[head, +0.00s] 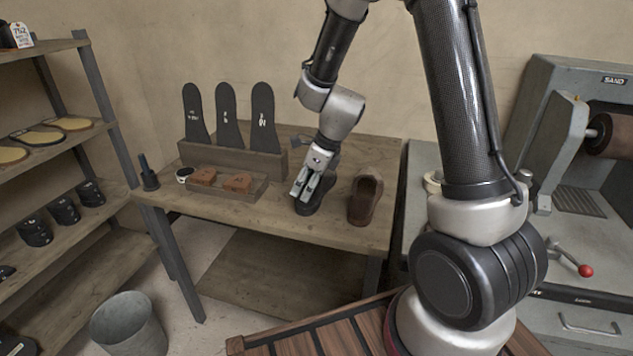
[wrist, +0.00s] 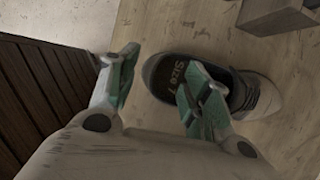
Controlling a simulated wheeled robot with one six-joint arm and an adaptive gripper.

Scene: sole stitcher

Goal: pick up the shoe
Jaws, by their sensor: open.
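A dark grey shoe (head: 309,208) with a pale sole sits on the wooden bench, partly hidden by my gripper (head: 303,192). My gripper (wrist: 164,68) is open there, with green-padded fingers. One finger is over the shoe's opening and the other is outside its near edge, with the shoe's rim between them. I cannot tell whether either finger touches it. A brown shoe (head: 365,197) stands to the right on the bench.
The bench (head: 240,208) also holds a wooden tray (head: 262,188) with brown blocks and a rack of tall black insoles (head: 229,118) behind. A small dark tool (head: 148,175) and a round tin (head: 184,175) stand at left. A grey machine (head: 575,130) is at right, a bucket (head: 128,325) on the floor.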

